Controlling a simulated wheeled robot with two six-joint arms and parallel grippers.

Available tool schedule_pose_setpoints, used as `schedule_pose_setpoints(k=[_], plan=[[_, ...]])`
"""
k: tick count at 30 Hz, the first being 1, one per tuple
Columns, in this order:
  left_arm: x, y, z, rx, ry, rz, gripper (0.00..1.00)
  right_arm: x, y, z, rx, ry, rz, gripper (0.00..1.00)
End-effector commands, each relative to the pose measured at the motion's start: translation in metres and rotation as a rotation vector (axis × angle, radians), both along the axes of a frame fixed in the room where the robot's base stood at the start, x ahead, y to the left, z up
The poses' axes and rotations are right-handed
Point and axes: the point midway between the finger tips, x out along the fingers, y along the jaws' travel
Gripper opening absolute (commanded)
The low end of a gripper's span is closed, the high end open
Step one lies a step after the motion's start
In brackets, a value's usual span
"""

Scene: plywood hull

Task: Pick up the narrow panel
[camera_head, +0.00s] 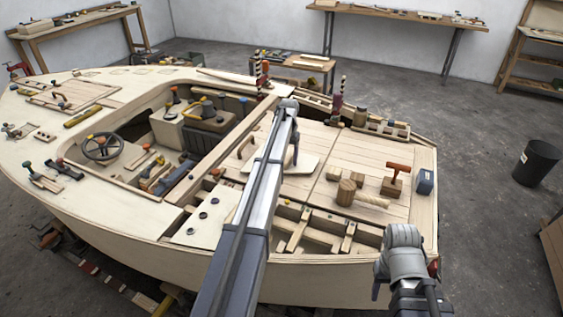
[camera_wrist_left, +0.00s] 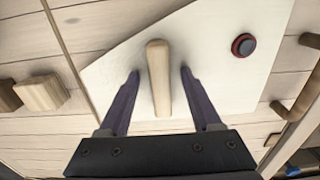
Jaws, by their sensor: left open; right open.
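A pale panel (camera_wrist_left: 232,85), which I take for the narrow panel, lies on the planked deck in the left wrist view. It has a wooden bar handle (camera_wrist_left: 159,75) and a dark round knob with a red ring (camera_wrist_left: 242,45). In the head view the panel (camera_head: 307,164) is partly hidden by my left arm. My left gripper (camera_wrist_left: 160,72) is open above it, with one finger on each side of the handle and a gap on both sides. Whether the fingertips reach handle height I cannot tell. My right arm shows at lower right, but its gripper is not visible.
Wooden blocks (camera_head: 346,192), an orange-handled tool (camera_head: 397,178) and a blue box (camera_head: 425,181) stand on the deck right of the panel. A curved wooden handle (camera_wrist_left: 298,95) is beside it in the wrist view. Open framed bays (camera_head: 320,232) lie nearer me.

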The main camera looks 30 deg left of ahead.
Motion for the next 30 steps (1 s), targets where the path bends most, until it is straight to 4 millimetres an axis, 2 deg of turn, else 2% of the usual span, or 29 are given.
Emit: schedule_pose_setpoints(k=[3,20,30], plan=[[-0.0001,0.0000,0.0001,0.000,0.000,0.000,0.64,0.0000,0.0000,0.0001,0.000,0.000,0.000,0.50],[-0.0001,0.0000,0.0001,0.000,0.000,0.000,0.01,0.0000,0.0000,0.0001,0.000,0.000,0.000,0.50],[0.0000,0.0001,0.0001,0.000,0.000,0.000,0.00,0.0000,0.0000,0.0001,0.000,0.000,0.000,0.50]])
